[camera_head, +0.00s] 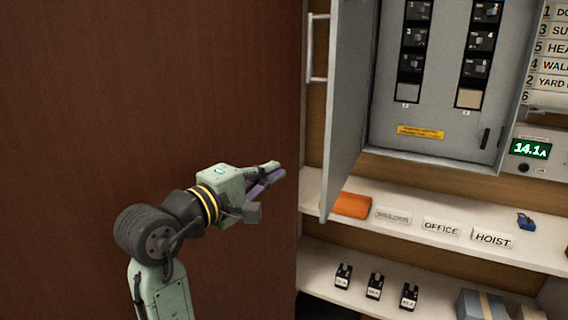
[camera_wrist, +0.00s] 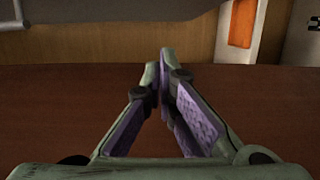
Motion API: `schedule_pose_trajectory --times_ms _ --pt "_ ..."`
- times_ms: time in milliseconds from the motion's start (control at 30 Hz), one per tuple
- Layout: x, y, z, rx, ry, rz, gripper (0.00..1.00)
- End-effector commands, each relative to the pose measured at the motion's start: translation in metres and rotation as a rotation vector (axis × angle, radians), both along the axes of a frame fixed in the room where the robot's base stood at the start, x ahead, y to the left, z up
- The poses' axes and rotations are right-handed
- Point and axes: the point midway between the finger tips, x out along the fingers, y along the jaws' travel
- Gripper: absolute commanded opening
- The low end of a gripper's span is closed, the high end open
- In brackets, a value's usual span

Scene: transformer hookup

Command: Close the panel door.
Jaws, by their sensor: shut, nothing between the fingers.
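The grey panel door (camera_head: 346,100) stands open in the head view, swung outward from the left side of the grey electrical panel (camera_head: 440,110). A light bar handle (camera_head: 317,48) is on the door's left face. My gripper (camera_head: 280,172) is to the left of the door's lower part, in front of the brown wall, with its fingers pointing right. It looks apart from the door. In the wrist view the purple-padded fingers (camera_wrist: 164,58) come together at the tips with nothing between them. A grey surface, likely the door (camera_wrist: 110,12), crosses the top of that view.
A white shelf (camera_head: 455,255) below the panel holds an orange item (camera_head: 352,205), label plates and a small blue item (camera_head: 525,221). A lower shelf (camera_head: 325,262) holds several black breakers (camera_head: 375,286) and boxes. A meter (camera_head: 530,149) reads 14.1A. The brown wall (camera_head: 150,80) fills the left.

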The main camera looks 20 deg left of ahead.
Motion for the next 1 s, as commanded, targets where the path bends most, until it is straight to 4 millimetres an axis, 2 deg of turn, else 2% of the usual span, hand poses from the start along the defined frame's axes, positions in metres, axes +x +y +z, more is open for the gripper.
schedule_pose_trajectory --times_ms 433,533,700,1000 --pt "0.088 -0.022 0.002 0.002 0.000 0.000 0.00" --pt "0.087 -0.038 0.002 0.005 -0.003 0.001 0.00" --pt "0.087 -0.055 0.001 0.003 -0.003 0.003 0.00" --pt "0.087 -0.060 0.001 0.003 -0.004 0.003 0.00"
